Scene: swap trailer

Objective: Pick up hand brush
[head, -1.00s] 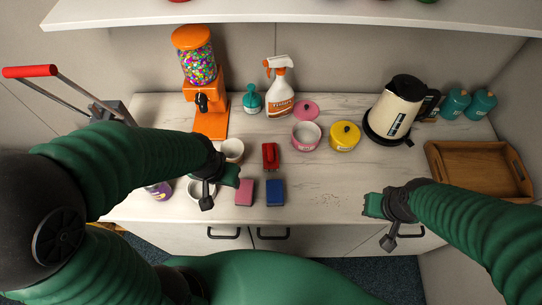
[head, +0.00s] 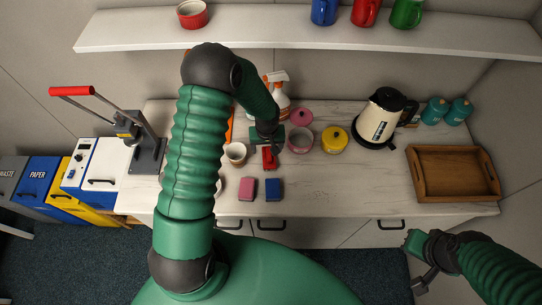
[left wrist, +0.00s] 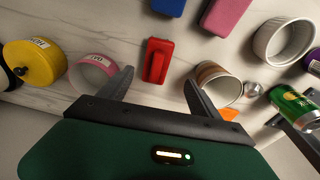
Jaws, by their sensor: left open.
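The hand brush appears to be the red block-like item with a raised handle (head: 269,158), lying on the marbled counter below my left gripper. In the left wrist view the red brush (left wrist: 157,60) lies beyond and between the two spread fingers, apart from both. My left gripper (head: 270,145) is open and empty, close above the far end of the brush and partly covering it. It also shows in the left wrist view (left wrist: 160,82). My right gripper (head: 418,262) is off the counter's front edge at the lower right; its jaws are not clear.
A pink sponge (head: 247,189) and a blue sponge (head: 274,189) lie in front of the brush. A brown-and-white cup (head: 236,153) stands left, a pink pot (head: 300,140) and a yellow pot (head: 335,140) right. A wooden tray (head: 413,174) sits far right.

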